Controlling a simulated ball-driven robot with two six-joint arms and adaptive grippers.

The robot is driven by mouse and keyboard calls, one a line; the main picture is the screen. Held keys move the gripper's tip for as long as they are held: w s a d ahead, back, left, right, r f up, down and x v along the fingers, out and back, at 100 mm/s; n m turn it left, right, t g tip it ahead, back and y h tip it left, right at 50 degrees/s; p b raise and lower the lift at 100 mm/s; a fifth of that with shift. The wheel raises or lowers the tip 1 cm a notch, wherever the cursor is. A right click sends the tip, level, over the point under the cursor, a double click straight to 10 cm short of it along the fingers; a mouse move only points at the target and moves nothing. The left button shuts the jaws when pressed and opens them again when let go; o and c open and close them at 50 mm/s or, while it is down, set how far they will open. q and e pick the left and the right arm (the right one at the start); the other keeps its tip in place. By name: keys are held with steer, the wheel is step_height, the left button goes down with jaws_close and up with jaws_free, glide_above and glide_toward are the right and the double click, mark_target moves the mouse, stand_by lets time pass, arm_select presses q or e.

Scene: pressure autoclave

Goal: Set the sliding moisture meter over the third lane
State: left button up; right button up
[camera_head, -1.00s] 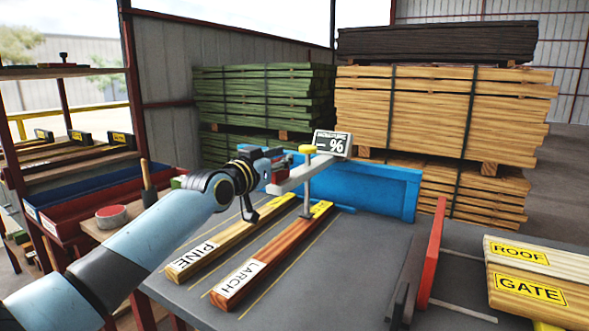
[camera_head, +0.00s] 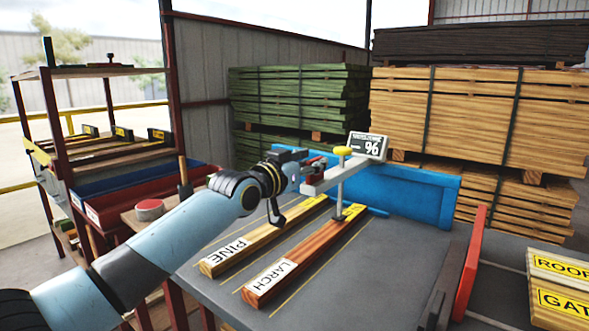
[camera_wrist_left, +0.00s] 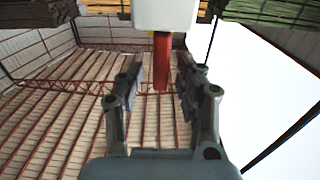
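The strip of bench right of LARCH (camera_head: 345,262), marked by a yellow line, is bare. My left gripper (camera_head: 307,173) is at the meter's left end. In the wrist view, its open fingers (camera_wrist_left: 158,80) stand either side of a red handle (camera_wrist_left: 161,58) under a white block, with gaps showing. My right gripper is out of view.
A blue panel (camera_head: 425,196) stands behind the bench (camera_head: 390,262). A red upright plate (camera_head: 470,265) and boards marked ROOF and GATE (camera_head: 560,300) are at the right. A shelf rack (camera_head: 60,130) and a round red tin (camera_head: 150,209) are at the left.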

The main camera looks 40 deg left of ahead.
arm_select(q)
steer(key=s, duration=1)
steer(key=shift+a, duration=0.15)
steer(key=shift+w, duration=0.1)
steer(key=s+d+f+n+g+y, duration=0.15)
steer(key=s+d+f+g, duration=0.25)
steer(key=s+f+g, duration=0.7)
steer(key=s+d+f+m+g, duration=0.1)
steer(key=s+d+f+g, duration=0.2)
steer(key=s, duration=0.7)
steer(key=s+d+f+m, duration=0.15)
steer(key=s+f, duration=0.25)
steer(key=s, duration=0.6)
step_height(320, 180, down, 25)
steer(key=s+a+g, duration=0.2)
steer(key=s+f+n+g, duration=0.1)
steer(key=s+f, duration=1.6)
steer(key=s, duration=0.1)
steer(key=shift+s+a+f, duration=0.2)
steer(key=shift+s+a, duration=0.15)
steer(key=shift+a, duration=0.05)
